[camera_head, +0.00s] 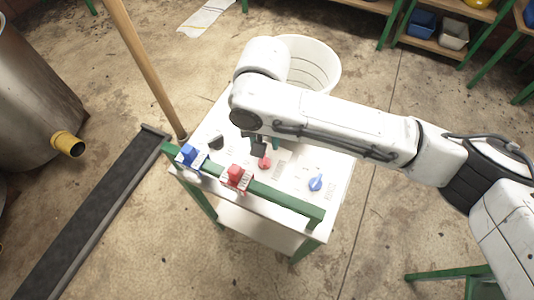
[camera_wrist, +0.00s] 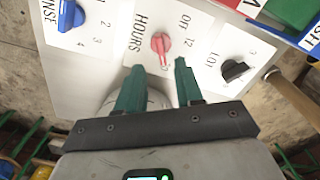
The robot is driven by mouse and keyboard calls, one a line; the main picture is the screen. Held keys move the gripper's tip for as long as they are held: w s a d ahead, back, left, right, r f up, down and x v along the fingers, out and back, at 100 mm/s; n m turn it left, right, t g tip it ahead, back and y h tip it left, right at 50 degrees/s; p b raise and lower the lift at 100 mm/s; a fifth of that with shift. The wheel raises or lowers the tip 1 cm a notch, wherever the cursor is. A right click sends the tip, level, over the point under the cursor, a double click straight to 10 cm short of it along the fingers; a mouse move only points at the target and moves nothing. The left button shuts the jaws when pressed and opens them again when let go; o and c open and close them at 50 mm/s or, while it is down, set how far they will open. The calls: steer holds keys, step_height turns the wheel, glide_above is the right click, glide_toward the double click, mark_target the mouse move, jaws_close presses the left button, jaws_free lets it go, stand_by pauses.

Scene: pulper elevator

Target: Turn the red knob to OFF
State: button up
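The red knob (camera_wrist: 161,46) sits on a white plate marked HOURS, with OFF printed to its upper right in the wrist view. Its narrow end points down in that view, away from the OFF print. It also shows in the head view (camera_head: 264,162), just below my gripper (camera_head: 260,149). In the wrist view my gripper (camera_wrist: 160,82) has its two green fingers apart with nothing between them. The knob appears just beyond the fingertips, apart from them. I cannot tell the exact gap in depth.
A blue knob (camera_head: 316,183) and a black knob (camera_head: 216,142) flank the red one on the white table (camera_head: 296,190). A wooden pole (camera_head: 146,70) and a white bin (camera_head: 318,62) stand close by.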

mark_target(264, 160)
step_height(264, 160, down, 7)
steer(key=shift+f, duration=0.1)
steer(key=shift+c, duration=0.2)
jaws_close()
stand_by(0.3)
